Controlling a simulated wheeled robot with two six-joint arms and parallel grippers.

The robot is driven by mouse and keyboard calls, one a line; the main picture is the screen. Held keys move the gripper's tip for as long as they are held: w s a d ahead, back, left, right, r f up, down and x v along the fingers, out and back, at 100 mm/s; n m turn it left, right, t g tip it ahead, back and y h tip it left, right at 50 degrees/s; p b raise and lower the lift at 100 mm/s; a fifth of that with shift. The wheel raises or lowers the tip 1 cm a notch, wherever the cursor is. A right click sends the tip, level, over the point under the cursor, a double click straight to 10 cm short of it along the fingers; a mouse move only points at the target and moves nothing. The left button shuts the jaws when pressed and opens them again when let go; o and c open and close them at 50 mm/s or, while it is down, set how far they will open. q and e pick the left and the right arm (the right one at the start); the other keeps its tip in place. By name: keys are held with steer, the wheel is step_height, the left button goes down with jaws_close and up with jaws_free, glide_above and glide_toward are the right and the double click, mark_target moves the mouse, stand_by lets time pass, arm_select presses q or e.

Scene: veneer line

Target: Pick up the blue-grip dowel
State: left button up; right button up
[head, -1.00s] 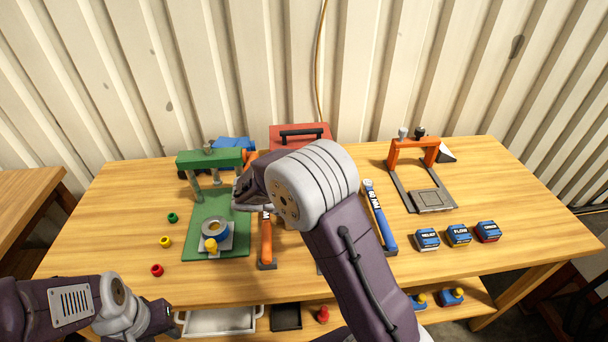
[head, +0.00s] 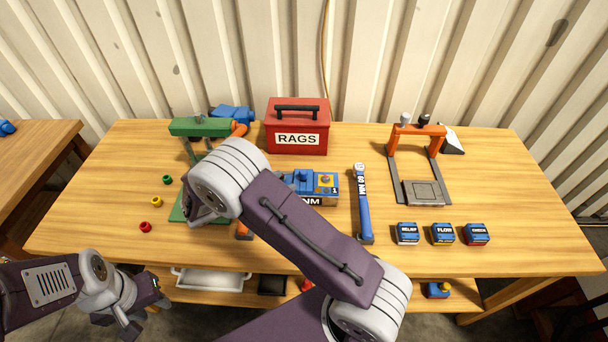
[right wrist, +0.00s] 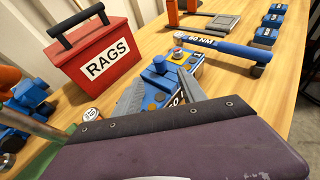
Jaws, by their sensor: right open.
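A long bar with a blue grip and a silver head, marked 60 NM (head: 364,208), lies on the bench right of centre. It looks more like a torque wrench than a plain dowel. In the right wrist view the blue-grip bar (right wrist: 232,50) lies beyond the fingers, apart from them. My right gripper (right wrist: 158,98) is open and empty, with a blue box behind its fingers. In the head view my right wrist hides most of that gripper, left of the bar. My left gripper (head: 143,308) is at the lower left, off the bench front; its jaw opening is unclear.
The blue box with a button (head: 318,183) sits left of the bar. A red RAGS box (head: 298,133) stands behind. An orange press frame (head: 418,132) and small blue blocks (head: 443,234) are to the right. A green press (head: 200,127) is left. An orange-grip tool is mostly hidden.

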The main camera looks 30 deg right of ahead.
mark_target(298, 183)
steer(key=p+x, duration=0.1)
steer(key=x, duration=0.6)
steer(key=shift+d+r, duration=0.1)
steer(key=shift+d, duration=0.05)
steer(key=c, duration=0.5)
jaws_close()
